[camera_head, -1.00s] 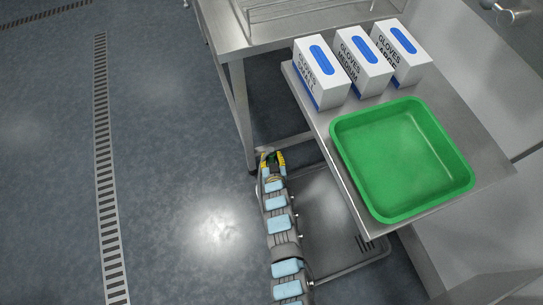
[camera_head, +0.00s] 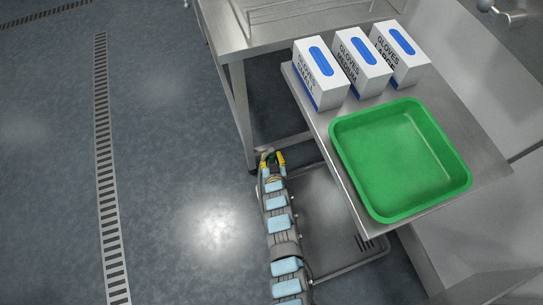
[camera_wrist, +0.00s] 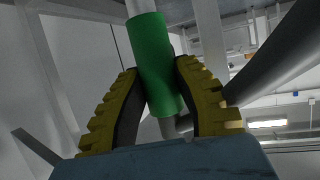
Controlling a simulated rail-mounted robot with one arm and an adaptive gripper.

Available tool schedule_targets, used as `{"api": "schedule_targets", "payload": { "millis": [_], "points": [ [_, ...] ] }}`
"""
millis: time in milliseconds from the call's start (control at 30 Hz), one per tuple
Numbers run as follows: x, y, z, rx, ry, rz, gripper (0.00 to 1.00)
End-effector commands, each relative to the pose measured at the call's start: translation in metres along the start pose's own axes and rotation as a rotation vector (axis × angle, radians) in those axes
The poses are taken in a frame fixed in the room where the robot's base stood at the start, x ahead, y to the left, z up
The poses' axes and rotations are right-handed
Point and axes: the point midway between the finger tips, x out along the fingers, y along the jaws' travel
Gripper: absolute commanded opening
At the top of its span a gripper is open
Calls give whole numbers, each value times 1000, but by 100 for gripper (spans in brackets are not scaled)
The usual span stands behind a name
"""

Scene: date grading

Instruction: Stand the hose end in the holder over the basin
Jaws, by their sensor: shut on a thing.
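My gripper (camera_head: 272,160) is low, beside the metal table and its lower shelf, near a table leg. In the wrist view, its two yellow-and-black fingers (camera_wrist: 160,105) are shut around a green sleeve on a pale tube, which I take to be the hose end (camera_wrist: 155,60). The hose end runs up and out of the top of that view, slightly tilted. In the head view it is too small and too covered by my arm to make out well. I cannot make out the holder or a basin in either view.
A green tray (camera_head: 345,165) sits on the metal table (camera_head: 352,203). Three glove boxes (camera_head: 322,82) stand behind it. Another steel table (camera_head: 222,42) is at the back. A metal fitting (camera_head: 512,17) is at the top right. The floor (camera_head: 165,150) to the left is clear.

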Motion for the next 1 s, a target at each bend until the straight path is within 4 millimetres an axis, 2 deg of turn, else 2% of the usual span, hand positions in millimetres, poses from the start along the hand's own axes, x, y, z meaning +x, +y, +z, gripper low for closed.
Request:
{"api": "schedule_targets", "payload": {
  "millis": [333,1000],
  "points": [
    [0,0,0,0,1,0,0],
    [6,0,14,0,1,0,0]
  ]
}}
